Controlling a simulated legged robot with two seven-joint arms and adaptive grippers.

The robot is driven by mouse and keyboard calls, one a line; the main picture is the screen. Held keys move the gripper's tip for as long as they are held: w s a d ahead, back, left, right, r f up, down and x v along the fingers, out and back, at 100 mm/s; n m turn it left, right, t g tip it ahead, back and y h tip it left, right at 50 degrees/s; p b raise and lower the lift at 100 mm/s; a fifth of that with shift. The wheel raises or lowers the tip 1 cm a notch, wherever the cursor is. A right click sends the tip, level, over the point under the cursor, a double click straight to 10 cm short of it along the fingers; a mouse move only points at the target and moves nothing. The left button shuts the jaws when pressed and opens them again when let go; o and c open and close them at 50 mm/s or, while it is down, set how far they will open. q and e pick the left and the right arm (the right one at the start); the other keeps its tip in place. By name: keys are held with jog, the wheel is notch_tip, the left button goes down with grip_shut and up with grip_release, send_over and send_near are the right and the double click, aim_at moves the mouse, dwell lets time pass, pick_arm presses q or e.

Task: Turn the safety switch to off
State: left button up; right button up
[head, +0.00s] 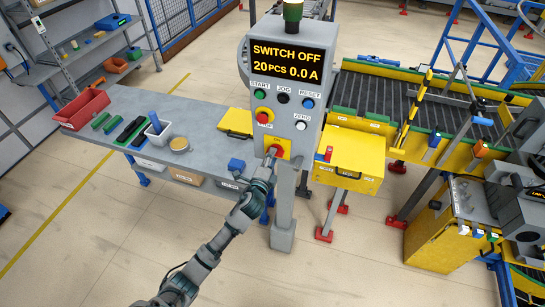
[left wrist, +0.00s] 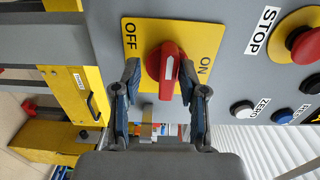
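The safety switch is a red knob (left wrist: 167,68) with a white pointer line, on a yellow plate (left wrist: 205,33) marked OFF on the left and ON on the right in the left wrist view. The pointer stands nearly upright in that picture. My left gripper (left wrist: 161,76) is open, its fingers on either side of the knob; contact is not clear. In the head view my left gripper (head: 270,164) is at the yellow switch plate (head: 285,149), low on the grey control post.
The display (head: 287,63) reads SWITCH OFF, 20 PCS, 0.0 A. A red stop button (head: 264,116) and other buttons sit above the switch. A grey table (head: 205,122) with bins is left; a yellow box (head: 352,158) and conveyor (head: 385,98) are right.

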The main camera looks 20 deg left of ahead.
pick_arm(q)
jog(key=shift+a+r, duration=0.1)
jog(key=shift+r, duration=0.1)
jog(key=s, duration=1.2)
jog(key=shift+a, duration=0.2)
jog(key=shift+f, duration=0.1)
notch_tip(320, 180, down, 20)
jog(key=a+n+g, duration=0.3)
jog(key=g, duration=0.1)
jog(key=s+a+f+n+g, duration=0.1)
jog(key=s+f, duration=0.2)
jog(key=f, duration=0.3)
jog(key=s+f+n+g+y, duration=0.1)
jog(key=s+f+n+g, duration=0.15)
jog(key=f, duration=0.45)
jog(key=s+a+f+n+g, duration=0.1)
jog(key=s+f, duration=0.3)
jog(key=f, duration=0.2)
jog(key=s+f+n+g, duration=0.3)
jog(key=s+f+g, duration=0.1)
jog(key=s+f, duration=1.1)
jog(key=s+f+n+g, duration=0.2)
jog(key=s+f, duration=0.2)
jog(key=s, duration=0.8)
jog(key=s+f+n+g, duration=0.2)
jog(key=s+f, duration=0.3)
jog(key=s, duration=0.8)
jog(key=shift+d+n, duration=0.4)
jog(key=shift+n, duration=0.25)
